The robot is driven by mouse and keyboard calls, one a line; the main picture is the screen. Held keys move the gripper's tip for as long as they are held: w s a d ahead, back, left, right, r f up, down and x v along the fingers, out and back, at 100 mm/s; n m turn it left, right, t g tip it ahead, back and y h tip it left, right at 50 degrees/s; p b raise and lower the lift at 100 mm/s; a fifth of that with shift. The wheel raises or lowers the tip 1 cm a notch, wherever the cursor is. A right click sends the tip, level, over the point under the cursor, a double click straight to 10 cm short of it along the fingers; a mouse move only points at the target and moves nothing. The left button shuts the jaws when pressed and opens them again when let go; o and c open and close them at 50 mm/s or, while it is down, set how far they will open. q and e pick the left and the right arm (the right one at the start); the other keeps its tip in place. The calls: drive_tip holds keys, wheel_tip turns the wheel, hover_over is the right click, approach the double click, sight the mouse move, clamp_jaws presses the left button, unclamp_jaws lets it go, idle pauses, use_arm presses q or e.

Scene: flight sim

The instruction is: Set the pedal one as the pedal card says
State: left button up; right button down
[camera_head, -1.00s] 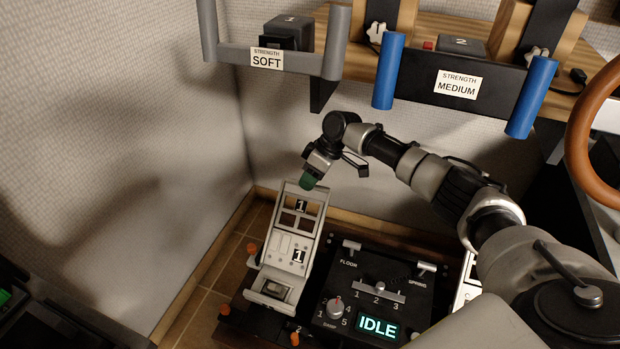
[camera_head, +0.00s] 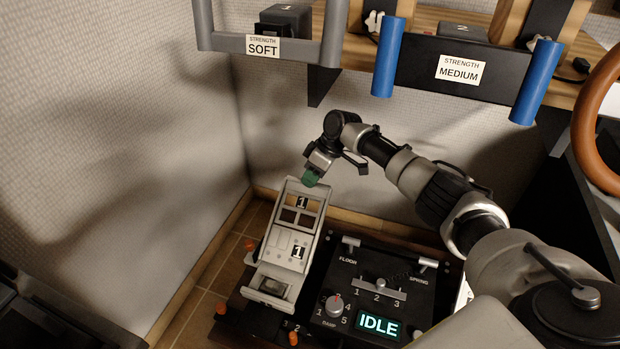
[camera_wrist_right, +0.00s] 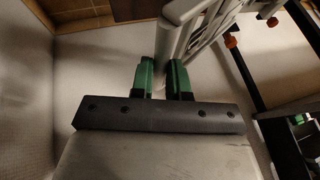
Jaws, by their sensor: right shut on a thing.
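Pedal one (camera_head: 294,228) is a pale grey plate with windows and two "1" labels, tilted up from its base. My right gripper (camera_head: 311,180) has green fingertips and is at the pedal's top edge. In the right wrist view the green fingers (camera_wrist_right: 166,80) are shut on the pale pedal edge (camera_wrist_right: 180,32). The black control panel (camera_head: 410,291) beside it has a lever over 1, 2, 3, a DAMP knob (camera_head: 334,306), FLOOR and SPRING levers and a display (camera_head: 378,326) reading IDLE. I see no pedal card. My left gripper is not in view.
Above hang a grey-handled frame marked SOFT (camera_head: 263,46) and a blue-handled one marked MEDIUM (camera_head: 460,70). A brown wheel (camera_head: 597,140) is at the right edge. The wall corner is close behind the pedal. Orange knobs (camera_head: 221,308) stand low at the left.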

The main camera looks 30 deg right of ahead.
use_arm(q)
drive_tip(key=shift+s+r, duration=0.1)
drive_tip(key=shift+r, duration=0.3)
use_arm(e)
drive_tip(key=shift+d, duration=0.1)
drive_tip(key=c, duration=1.1)
unclamp_jaws()
use_arm(q)
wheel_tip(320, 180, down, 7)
drive_tip(key=p, duration=0.2)
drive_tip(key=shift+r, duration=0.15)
use_arm(e)
drive_tip(key=v, duration=1)
drive_tip(key=shift+r, duration=0.35)
drive_tip(key=shift+d+f, duration=0.1)
